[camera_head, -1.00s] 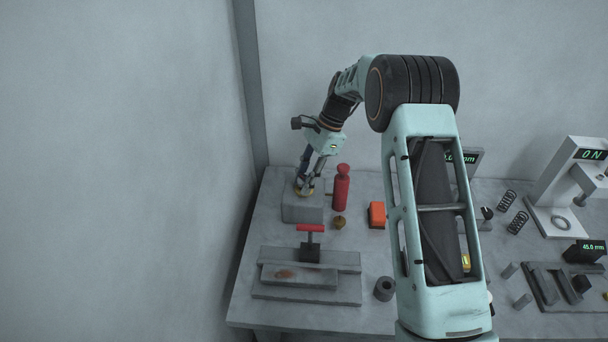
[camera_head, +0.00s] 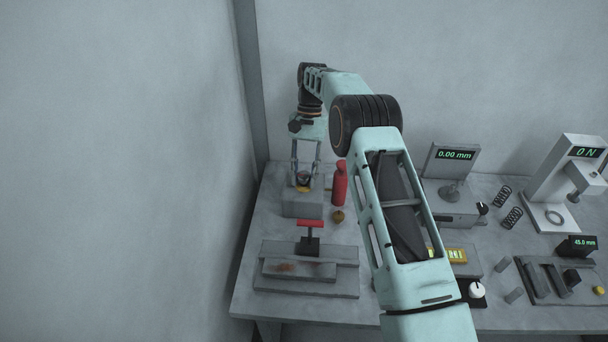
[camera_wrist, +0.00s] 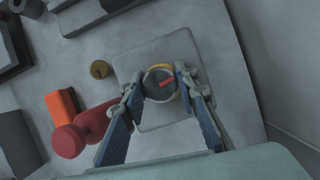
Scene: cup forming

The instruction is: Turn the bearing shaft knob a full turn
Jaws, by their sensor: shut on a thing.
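The bearing shaft knob (camera_wrist: 156,87) is a round dark grey knob with a red mark on its face and a yellow ring partly showing around it. It sits on top of a square grey block (camera_wrist: 150,55), which stands at the table's back left in the head view (camera_head: 303,208). My gripper (camera_wrist: 160,82) is shut on the knob, with one finger on each side of it. The red mark points right and slightly up in the wrist view. In the head view my gripper (camera_head: 305,181) reaches down onto the block from above.
A red bottle-shaped object (camera_head: 340,184) stands close to the block's right. A small brass knob (camera_head: 338,216) lies in front of it. A grey fixture with a red T-handle (camera_head: 311,225) is nearer the front. An orange box (camera_wrist: 62,105) shows in the wrist view. Walls stand left and behind.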

